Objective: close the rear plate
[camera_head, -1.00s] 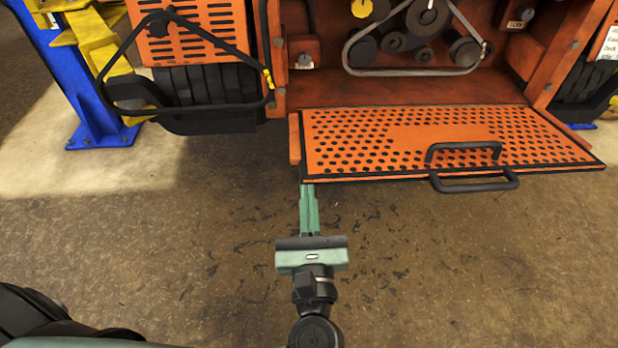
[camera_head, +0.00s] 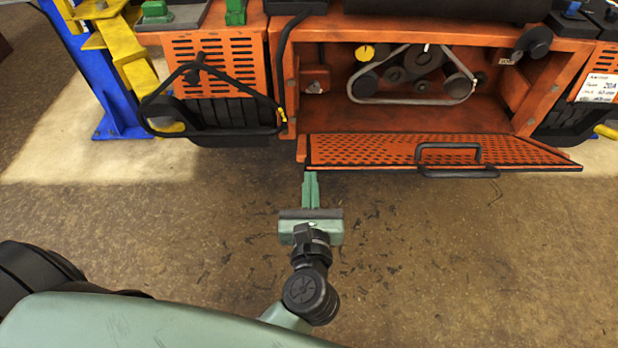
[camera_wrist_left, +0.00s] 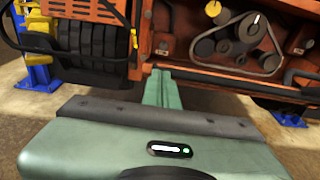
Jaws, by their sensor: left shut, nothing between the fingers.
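The orange perforated rear plate (camera_head: 380,150) hangs open at the bottom of the mower's rear opening, tilted a little up at its free edge. It has a black rim and two black bar handles (camera_head: 448,153). My left gripper (camera_head: 311,176) is shut and empty, its fingertips at or just under the plate's left front corner; whether they touch it I cannot tell. In the left wrist view the shut green fingers (camera_wrist_left: 158,85) point at the opening, and the plate shows only as a thin dark edge. My right gripper is not in view.
The opening holds a belt and pulleys (camera_head: 415,75). A black bent-bar frame (camera_head: 210,132) sticks out left of the plate. A blue lift post (camera_head: 115,115) with yellow arms stands at the left. The floor in front is clear.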

